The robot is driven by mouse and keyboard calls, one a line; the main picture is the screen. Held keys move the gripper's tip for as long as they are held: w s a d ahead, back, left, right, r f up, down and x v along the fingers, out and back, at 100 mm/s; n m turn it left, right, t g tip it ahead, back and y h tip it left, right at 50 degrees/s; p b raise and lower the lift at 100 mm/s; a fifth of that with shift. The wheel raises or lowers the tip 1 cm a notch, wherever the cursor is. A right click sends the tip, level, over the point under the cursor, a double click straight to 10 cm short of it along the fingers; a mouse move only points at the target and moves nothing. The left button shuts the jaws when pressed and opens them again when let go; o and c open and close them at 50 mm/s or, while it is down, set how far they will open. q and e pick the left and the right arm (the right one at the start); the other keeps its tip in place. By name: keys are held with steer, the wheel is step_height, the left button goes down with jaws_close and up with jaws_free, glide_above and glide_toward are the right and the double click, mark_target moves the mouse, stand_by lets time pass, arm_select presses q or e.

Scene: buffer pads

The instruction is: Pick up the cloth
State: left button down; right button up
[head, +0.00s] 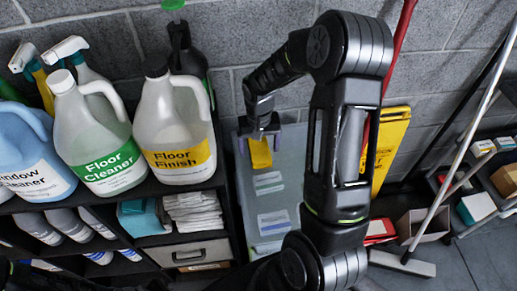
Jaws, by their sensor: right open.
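A stack of folded whitish cloths (193,212) lies in an open compartment of the black shelf, below the big jugs. A teal item (142,217) sits just left of the stack; I cannot tell whether it is cloth or a box. My right gripper (259,142) points down, open, to the right of the shelf and apart from the stack. A yellow patch (260,154) shows between and below its fingers; I cannot tell whether it is a separate thing or a label on the panel behind. My left gripper is not in view.
Floor Cleaner (103,165) and Floor Finish (180,150) jugs stand on the black shelf top. A grey panel (285,185) with labels is behind my right arm. A yellow sign (390,150), a red pole (401,30) and a broom (402,263) stand at right.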

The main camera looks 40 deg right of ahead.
mark_target(259, 150)
steer(key=shift+c, duration=0.2)
steer(key=c, duration=1.4)
steer(key=shift+r, duration=0.15)
step_height(259, 150, up, 10)
steer(key=shift+f+b, duration=0.1)
steer(key=shift+b, duration=0.7)
